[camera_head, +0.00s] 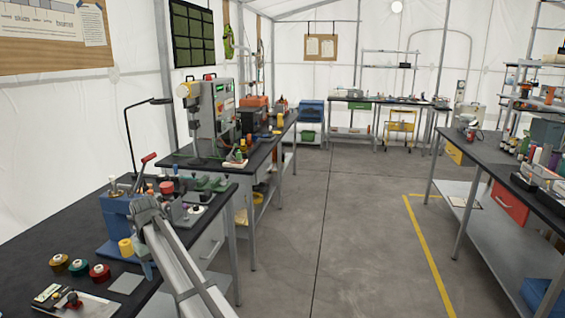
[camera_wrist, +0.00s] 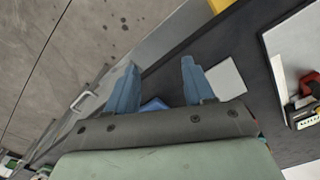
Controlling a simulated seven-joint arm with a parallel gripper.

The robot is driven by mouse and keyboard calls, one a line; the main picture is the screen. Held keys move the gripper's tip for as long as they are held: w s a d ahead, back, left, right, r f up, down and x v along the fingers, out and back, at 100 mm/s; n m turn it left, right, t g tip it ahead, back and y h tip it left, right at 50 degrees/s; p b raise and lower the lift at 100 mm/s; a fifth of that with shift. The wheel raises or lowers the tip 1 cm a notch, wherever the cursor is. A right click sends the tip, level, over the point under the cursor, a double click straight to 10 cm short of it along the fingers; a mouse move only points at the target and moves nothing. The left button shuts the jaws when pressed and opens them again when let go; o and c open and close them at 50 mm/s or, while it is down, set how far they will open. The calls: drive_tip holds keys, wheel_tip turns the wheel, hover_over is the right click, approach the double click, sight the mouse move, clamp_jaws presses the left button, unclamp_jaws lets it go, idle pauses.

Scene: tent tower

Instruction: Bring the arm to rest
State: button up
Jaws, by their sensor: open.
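My arm (camera_head: 180,262) reaches over the front edge of the near left bench (camera_head: 30,258) in the head view. My gripper (camera_wrist: 158,82) shows in the wrist view with its two blue fingers apart and no object held between the tips. It is above the bench edge, with bench top to one side and floor to the other.
A blue press-like tool (camera_head: 118,215) with a red-tipped lever stands close by my arm. Several spools (camera_head: 80,267), a grey square plate (camera_head: 126,284) and a tray (camera_head: 92,306) lie on the near bench. The aisle floor (camera_head: 335,220) is clear.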

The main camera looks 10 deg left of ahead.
drive_tip(key=w+d+f+m, duration=0.25)
drive_tip(key=d+f, duration=0.25)
drive_tip(key=d, duration=0.5)
drive_tip(key=w+d+f+m, duration=0.1)
drive_tip(key=w+d+f, duration=0.2)
drive_tip(key=d+f, duration=0.55)
drive_tip(key=w+d+f+m, duration=0.1)
drive_tip(key=w+d+f, duration=0.2)
drive_tip(key=d, duration=1)
drive_tip(key=s+d+f+m, duration=0.3)
drive_tip(key=s+d+f, duration=0.2)
drive_tip(key=d, duration=0.8)
drive_tip(key=s+d+f+m, duration=0.2)
drive_tip(key=s+d+f, duration=0.2)
drive_tip(key=d, duration=0.8)
drive_tip(key=s+d+f+m, duration=0.3)
drive_tip(key=s+d+f, duration=0.2)
drive_tip(key=d, duration=0.8)
drive_tip(key=s+f+g, duration=0.3)
drive_tip(key=s+f, duration=0.7)
drive_tip(key=s, duration=0.4)
drive_tip(key=s+f+g, duration=0.3)
drive_tip(key=s+f, duration=0.7)
drive_tip(key=s, duration=0.5)
drive_tip(key=shift+s+a+g, duration=0.25)
drive_tip(key=shift+g, duration=0.15)
drive_tip(key=shift+f+n, duration=0.1)
drive_tip(key=shift+n, duration=0.15)
drive_tip(key=shift+c, duration=0.4)
